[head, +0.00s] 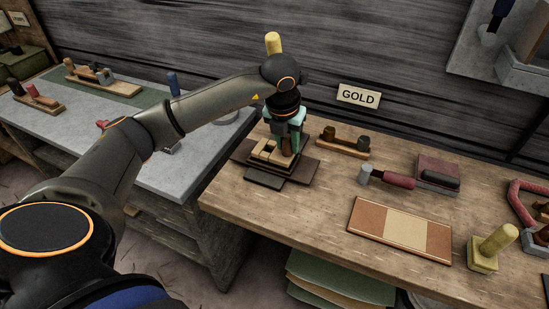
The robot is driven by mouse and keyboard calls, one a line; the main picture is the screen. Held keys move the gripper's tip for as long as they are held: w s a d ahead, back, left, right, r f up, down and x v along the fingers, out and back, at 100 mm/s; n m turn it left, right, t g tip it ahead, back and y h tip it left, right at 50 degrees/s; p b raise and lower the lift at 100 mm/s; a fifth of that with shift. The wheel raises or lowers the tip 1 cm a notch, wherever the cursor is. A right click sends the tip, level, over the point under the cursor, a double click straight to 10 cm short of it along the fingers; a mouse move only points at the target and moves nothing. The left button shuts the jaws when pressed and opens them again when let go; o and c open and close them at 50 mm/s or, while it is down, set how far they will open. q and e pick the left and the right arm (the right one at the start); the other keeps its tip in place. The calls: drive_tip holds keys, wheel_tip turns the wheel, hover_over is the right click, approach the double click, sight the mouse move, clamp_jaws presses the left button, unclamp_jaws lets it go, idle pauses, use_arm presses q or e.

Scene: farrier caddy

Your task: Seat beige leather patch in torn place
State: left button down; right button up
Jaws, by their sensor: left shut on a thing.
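My left gripper (286,150) points down at the dark layered stand (265,179) near the table's left end. It is shut on a small piece, mostly hidden by the fingers, that seems to be the beige leather patch. Beige pieces (262,158) show on top of the stand, right beside the fingertips. A reddish-brown part shows between the fingers. The torn place cannot be made out from here; the fingers cover part of the stand's top. Whether the held piece touches the stand, I cannot tell. My right gripper is out of view.
A wooden rack (343,149) stands just right of the stand, below the GOLD sign (358,96). Farther right are a red-handled tool (388,178), a dark red block (438,172), a brown-and-beige panel (400,230) and a yellow-handled stamp (491,246). Bare wood lies in front of the rack.

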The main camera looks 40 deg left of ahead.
use_arm(q)
drive_tip(key=shift+f+b, duration=0.7)
drive_tip(key=shift+f, duration=0.15)
idle(0.6)
drive_tip(key=c, duration=0.5)
unclamp_jaws()
drive_tip(key=v, duration=1.2)
drive_tip(key=shift+r, duration=0.3)
drive_tip(key=shift+s+d, duration=0.1)
